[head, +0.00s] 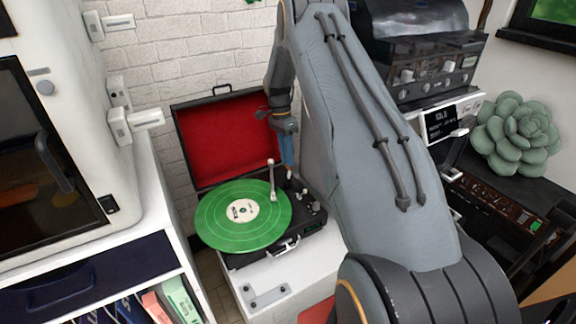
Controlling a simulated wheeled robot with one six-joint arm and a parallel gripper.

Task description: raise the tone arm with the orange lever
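A record player (318,223) in an open case with a red-lined lid (225,143) stands on a white cabinet. A green record (222,228) lies on its platter. The white tone arm (272,182) is at the record's right edge; whether its tip touches the record is too small to tell. My gripper (288,165) points down just right of the tone arm, over the player's right rear corner. Its narrow blue end is low among the small controls. The orange lever cannot be made out clearly there. Whether the fingers are open or shut is too small to see.
A white machine with a dark door (28,165) stands at the left above a shelf of books. A coffee-machine-like black unit (425,65) and a green succulent (518,135) are at the right. My arm covers the middle right. The cabinet front (300,270) has some bare room.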

